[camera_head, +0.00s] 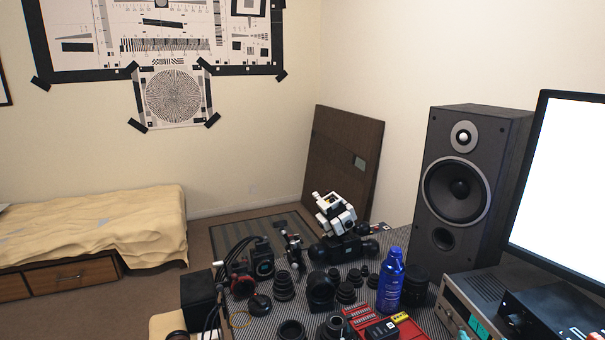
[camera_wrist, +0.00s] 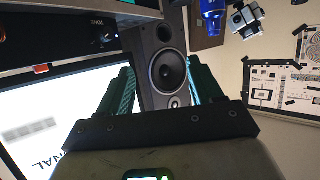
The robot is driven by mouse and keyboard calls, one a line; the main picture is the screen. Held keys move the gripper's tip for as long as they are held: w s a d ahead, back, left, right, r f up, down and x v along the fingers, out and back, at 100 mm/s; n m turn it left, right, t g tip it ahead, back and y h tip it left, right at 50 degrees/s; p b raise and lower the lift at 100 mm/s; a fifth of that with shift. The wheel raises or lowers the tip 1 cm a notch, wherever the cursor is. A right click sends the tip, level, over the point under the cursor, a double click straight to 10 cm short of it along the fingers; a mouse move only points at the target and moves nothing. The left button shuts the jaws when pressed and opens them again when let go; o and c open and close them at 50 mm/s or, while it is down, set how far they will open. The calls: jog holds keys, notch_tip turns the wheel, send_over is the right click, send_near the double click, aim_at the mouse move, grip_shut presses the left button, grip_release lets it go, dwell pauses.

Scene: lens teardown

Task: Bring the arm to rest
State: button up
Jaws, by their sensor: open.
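My gripper (camera_wrist: 160,82) shows in the wrist view, with its dark base bar across the lower middle and two teal-lined fingers set well apart. It is open, and I see nothing held between the fingers. The black loudspeaker (camera_wrist: 148,75) shows beyond and between them, upside down in this view. I cannot tell the distance from the fingers to the loudspeaker. In the head view I cannot clearly make out my gripper or arm.
A blue spray can (camera_head: 391,280), several lenses (camera_head: 284,286) and a white-and-black device (camera_head: 335,215) crowd the table. Floor (camera_head: 160,290) shows at left.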

jog(key=s+a+f+g+y, duration=0.25)
jog(key=s+f+g, duration=0.35)
jog(key=s+f, duration=0.7)
jog(key=s+a+f+n+g+y, duration=0.1)
jog(key=s+f+g, duration=0.2)
jog(key=s, duration=0.6)
jog(key=s+a+f+n+g, duration=0.1)
jog(key=s+f+n+g, duration=0.1)
jog(key=s, duration=0.7)
notch_tip(320, 180, down, 2)
jog(key=shift+s+a+f+g+y, duration=0.1)
jog(key=shift+s+a+g+y, duration=0.2)
jog(key=shift+g, duration=0.2)
